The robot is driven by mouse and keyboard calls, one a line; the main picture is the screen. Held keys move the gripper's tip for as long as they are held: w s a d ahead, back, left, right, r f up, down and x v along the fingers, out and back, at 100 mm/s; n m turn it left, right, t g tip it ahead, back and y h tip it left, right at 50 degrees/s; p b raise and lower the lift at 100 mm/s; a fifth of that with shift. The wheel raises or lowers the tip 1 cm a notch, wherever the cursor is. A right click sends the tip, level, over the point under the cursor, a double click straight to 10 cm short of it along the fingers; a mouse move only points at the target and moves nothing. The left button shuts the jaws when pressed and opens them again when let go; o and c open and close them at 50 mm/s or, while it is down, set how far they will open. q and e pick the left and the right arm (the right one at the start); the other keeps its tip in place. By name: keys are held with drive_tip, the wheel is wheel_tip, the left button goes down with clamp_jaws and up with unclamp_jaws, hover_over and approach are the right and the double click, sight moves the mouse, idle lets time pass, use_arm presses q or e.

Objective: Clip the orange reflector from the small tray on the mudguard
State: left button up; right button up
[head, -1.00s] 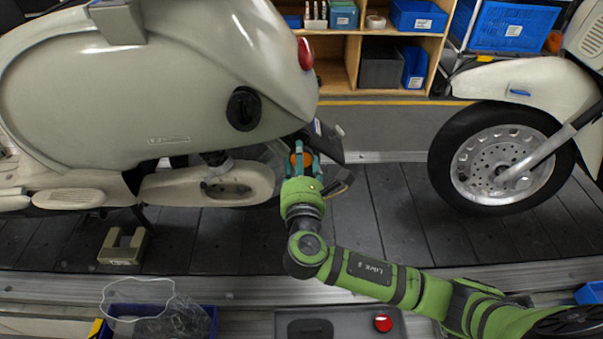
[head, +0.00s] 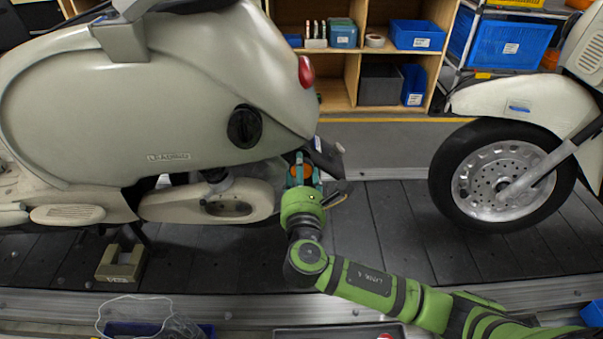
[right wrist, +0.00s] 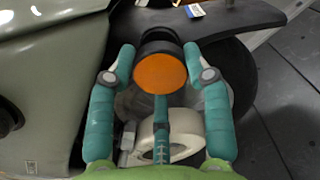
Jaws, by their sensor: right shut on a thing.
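The orange reflector (right wrist: 160,74), a round orange disc in a black housing, is between the fingers of my right gripper (right wrist: 162,62) in the right wrist view. The gripper is shut on it. In the head view my right gripper (head: 303,172) is at the rear underside of the pale scooter, with the orange disc (head: 300,172) showing between its fingers. The black mudguard (right wrist: 225,20) is just beyond the reflector in the wrist view; whether they touch I cannot tell. A grey tray (head: 300,333) is cut off at the bottom edge. My left gripper is out of view.
The pale scooter body (head: 150,100) fills the left, close to my right gripper. Another scooter's front wheel (head: 500,180) stands at right. Dark slats (head: 385,235) between them are clear. A blue bin (head: 130,328) and a beige block (head: 121,262) are at lower left.

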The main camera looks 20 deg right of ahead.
drive_tip(key=shift+x, duration=1.05)
drive_tip(key=shift+w, duration=0.2)
drive_tip(key=shift+w+d, duration=0.1)
drive_tip(key=shift+w, duration=0.1)
idle(0.5)
drive_tip(key=o, duration=1)
